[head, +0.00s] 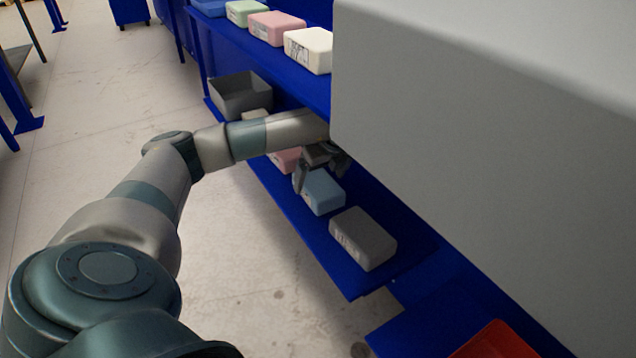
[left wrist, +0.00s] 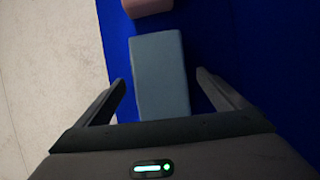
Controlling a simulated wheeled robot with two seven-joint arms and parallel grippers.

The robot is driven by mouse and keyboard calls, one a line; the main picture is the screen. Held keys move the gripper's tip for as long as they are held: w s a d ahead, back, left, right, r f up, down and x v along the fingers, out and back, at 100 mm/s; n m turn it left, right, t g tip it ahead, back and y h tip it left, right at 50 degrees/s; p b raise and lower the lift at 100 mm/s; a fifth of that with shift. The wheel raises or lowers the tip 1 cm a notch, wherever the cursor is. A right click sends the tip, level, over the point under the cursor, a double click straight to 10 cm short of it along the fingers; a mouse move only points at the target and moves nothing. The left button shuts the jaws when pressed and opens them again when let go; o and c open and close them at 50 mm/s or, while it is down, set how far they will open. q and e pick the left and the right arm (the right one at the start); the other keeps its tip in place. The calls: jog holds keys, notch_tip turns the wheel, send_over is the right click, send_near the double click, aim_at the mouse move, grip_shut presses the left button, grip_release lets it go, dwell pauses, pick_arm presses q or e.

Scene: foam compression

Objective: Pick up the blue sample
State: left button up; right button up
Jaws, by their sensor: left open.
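The blue sample (head: 323,193) is a light blue foam block on the lower blue shelf, between a pink block and a dark grey block. My left gripper (head: 318,182) reaches over it from the left and is open. In the left wrist view the blue sample (left wrist: 160,78) lies between the two spread fingers of my left gripper (left wrist: 165,92), with a gap visible on each side. Whether the fingers are down at the block's height is hard to tell. My right gripper is not in view.
The dark grey block (head: 363,238) stands nearer on the lower shelf (head: 345,277). A pink block (head: 286,158) lies just behind, also in the wrist view (left wrist: 147,7). A grey bin (head: 240,93) stands farther back. The upper shelf holds several blocks. A large grey box (head: 480,120) fills the right.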

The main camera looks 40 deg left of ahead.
aim_at(318, 182)
pick_arm(q)
jog(key=shift+b+x, duration=0.4)
jog(key=shift+x, duration=1.45)
jog(key=c, duration=1.1)
